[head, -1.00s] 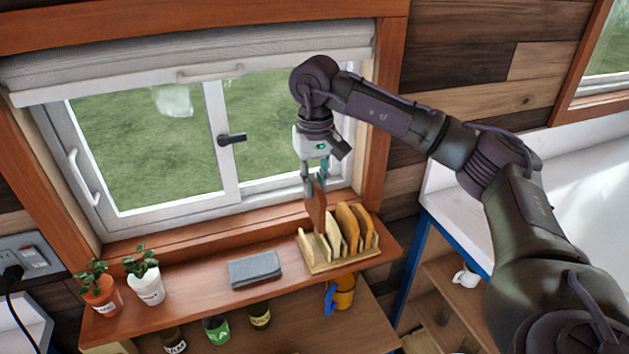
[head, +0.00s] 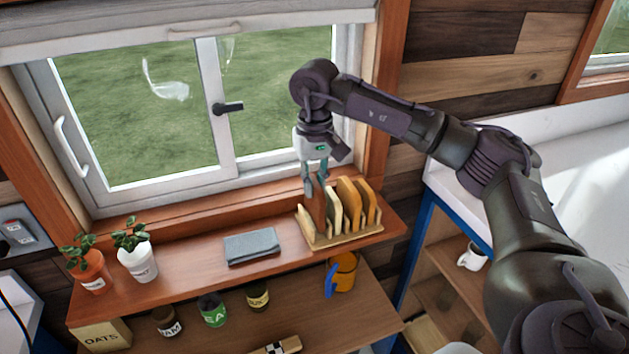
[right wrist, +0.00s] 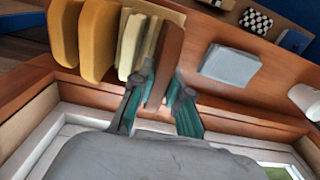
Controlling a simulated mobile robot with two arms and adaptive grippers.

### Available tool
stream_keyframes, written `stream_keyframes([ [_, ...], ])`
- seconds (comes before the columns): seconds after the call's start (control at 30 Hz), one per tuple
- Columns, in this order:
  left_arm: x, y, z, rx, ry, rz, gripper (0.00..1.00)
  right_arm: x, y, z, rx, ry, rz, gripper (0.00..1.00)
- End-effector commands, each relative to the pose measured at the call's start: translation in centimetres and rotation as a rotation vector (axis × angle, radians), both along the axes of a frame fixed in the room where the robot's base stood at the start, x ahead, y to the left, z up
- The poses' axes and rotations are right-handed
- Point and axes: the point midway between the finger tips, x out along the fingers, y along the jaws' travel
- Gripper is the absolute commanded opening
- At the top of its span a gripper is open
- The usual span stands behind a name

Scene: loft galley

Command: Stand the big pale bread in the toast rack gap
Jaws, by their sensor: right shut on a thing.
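The toast rack (head: 345,240) is pale wood and stands at the right end of the window shelf. My right gripper (head: 315,184) is above its left part, shut on a dark reddish-brown bread slice (head: 320,205) held upright. The slice's lower part is down at the rack's left gap; its bottom edge is hidden. A pale cream slice (head: 334,212) stands just right of it, with tan-orange slices (head: 349,200) further right. In the right wrist view the gripper (right wrist: 161,88) has the brown slice (right wrist: 167,62) between its fingers, beside the pale pieces (right wrist: 131,45). My left gripper is out of view.
A folded grey cloth (head: 251,246) lies left of the rack, with two potted plants (head: 138,262) further left. The window (head: 190,110) is close behind. A lower shelf holds jars (head: 213,310) and an orange mug (head: 343,272).

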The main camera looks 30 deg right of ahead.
Motion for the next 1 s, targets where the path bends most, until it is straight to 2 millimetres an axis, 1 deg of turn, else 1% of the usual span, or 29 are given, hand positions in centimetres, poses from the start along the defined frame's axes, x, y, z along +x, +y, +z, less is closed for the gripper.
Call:
stream_keyframes([
  [0.27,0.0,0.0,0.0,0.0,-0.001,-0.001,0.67,0.0,0.0,-0.1,0.0,-0.001,0.0,0.0],
  [0.3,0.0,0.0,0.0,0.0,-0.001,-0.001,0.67,0.0,0.0,-0.1,0.0,-0.001,0.0,0.22],
  [0.43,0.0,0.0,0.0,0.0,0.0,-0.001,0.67,0.0,0.0,-0.1,0.0,0.0,0.0,0.44],
  [0.67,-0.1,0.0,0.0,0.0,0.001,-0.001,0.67,0.0,0.0,-0.1,0.0,0.0,0.0,0.45],
  [0.77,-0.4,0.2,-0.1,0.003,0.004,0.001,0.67,0.0,0.0,0.1,0.0,-0.001,0.0,0.45],
  [0.87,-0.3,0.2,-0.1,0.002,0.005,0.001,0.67,0.1,0.0,1.0,0.001,-0.004,-0.001,0.45],
  [0.97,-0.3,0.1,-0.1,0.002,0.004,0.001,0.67,0.1,0.0,2.7,0.001,-0.004,-0.001,0.45],
  [1.0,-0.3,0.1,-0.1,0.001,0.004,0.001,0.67,0.1,0.0,3.6,0.001,-0.004,0.0,0.45],
])
